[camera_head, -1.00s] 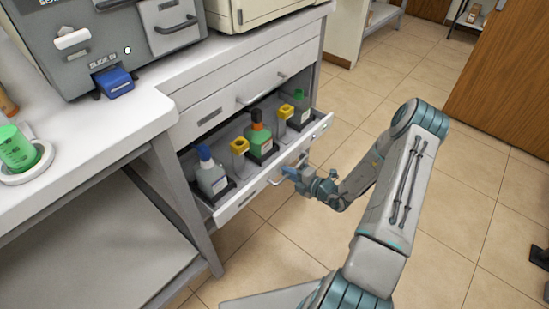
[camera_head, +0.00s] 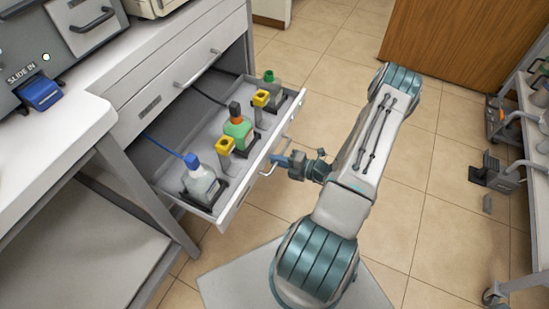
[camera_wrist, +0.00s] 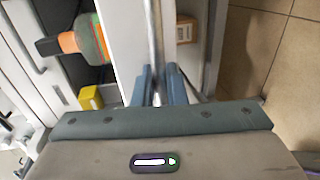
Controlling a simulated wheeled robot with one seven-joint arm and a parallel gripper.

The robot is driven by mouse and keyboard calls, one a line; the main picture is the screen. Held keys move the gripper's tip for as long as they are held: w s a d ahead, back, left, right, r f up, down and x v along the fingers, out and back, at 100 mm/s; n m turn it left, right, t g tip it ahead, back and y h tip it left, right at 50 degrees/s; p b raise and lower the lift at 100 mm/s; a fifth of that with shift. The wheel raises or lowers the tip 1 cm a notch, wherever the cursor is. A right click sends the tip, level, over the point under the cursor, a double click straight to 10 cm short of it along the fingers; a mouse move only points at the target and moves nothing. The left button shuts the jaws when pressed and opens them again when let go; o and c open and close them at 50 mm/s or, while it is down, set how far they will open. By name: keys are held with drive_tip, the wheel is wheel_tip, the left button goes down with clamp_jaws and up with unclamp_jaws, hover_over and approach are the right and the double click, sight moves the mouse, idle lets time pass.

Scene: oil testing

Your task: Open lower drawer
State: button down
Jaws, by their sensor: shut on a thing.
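The lower drawer (camera_head: 163,186) is pulled well out of the white cabinet, with several bottles and yellow-topped holders standing in it. My gripper (camera_head: 277,160) is at the drawer's front, shut on its bar handle (camera_wrist: 152,40). In the wrist view, the blue fingers (camera_wrist: 158,82) are on both sides of the bar. The drawer's front panel (camera_wrist: 124,45) shows beside the handle. In the head view, the part of the handle between the fingers is hidden.
The upper drawer (camera_head: 165,85) is shut above the open one. A grey machine with a blue tab (camera_head: 40,94) stands on the counter. A wheeled rack (camera_head: 520,200) is at the far right. The tiled floor (camera_head: 335,60) beyond my arm is clear.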

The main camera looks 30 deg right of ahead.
drive_tip(key=c, duration=1.8)
unclamp_jaws()
drive_tip(key=shift+c, duration=0.2)
drive_tip(key=p+v, duration=0.1)
drive_tip(key=v, duration=1.2)
drive_tip(key=shift+s+d+p, duration=0.25)
drive_tip(key=shift+s+p, duration=0.05)
drive_tip(key=shift+p, duration=0.1)
drive_tip(key=shift+r, duration=0.1)
